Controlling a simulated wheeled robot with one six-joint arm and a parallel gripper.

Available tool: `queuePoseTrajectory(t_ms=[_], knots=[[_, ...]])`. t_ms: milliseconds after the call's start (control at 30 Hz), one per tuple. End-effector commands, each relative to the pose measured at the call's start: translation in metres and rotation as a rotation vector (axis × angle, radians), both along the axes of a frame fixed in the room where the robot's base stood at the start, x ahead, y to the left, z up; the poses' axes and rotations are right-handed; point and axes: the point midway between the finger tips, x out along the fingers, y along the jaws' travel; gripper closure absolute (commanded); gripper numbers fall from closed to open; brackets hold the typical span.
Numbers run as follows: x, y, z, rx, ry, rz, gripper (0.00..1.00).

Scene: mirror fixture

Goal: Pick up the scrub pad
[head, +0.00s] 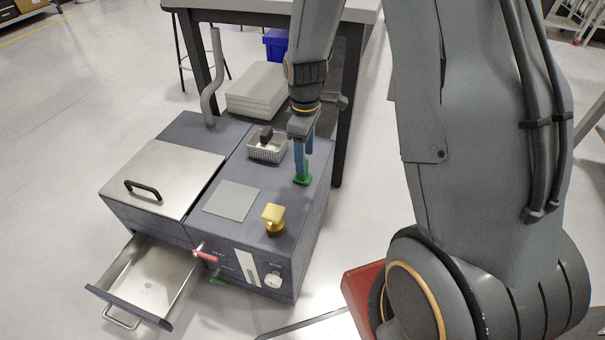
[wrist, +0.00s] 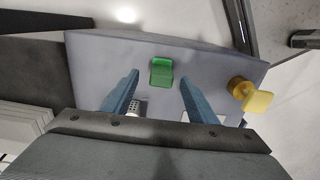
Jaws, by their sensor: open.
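The green piece (head: 302,180), which I take for the scrub pad, stands on the dark grey top of the machine near its right edge. My gripper (head: 304,162) points down over it with blue fingers apart, and the fingers partly cover it in the head view. In the wrist view the green pad (wrist: 161,72) shows beyond the open fingers, in line with the gap between them (wrist: 160,78). Nothing is held between the fingers. I cannot tell how far the fingertips are above the pad.
A light basket (head: 268,148) with a black item stands behind left of the pad. A yellow block on a round gold base (head: 274,218) stands in front, near a flat grey plate (head: 231,200). A drawer (head: 150,282) is open at lower left. A table leg (head: 350,110) rises behind.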

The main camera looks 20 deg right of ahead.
Motion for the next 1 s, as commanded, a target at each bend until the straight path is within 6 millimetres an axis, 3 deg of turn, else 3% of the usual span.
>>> queuePoseTrajectory(t_ms=[333,600,900,1000], knots=[[0.000,0.006,-0.045,0.000,0.001,-0.002,0.47],[0.000,0.006,-0.049,0.000,0.000,-0.001,0.47],[0.000,0.006,-0.049,0.000,0.000,-0.001,0.95],[0.000,0.006,-0.049,0.000,0.000,-0.001,0.95]])
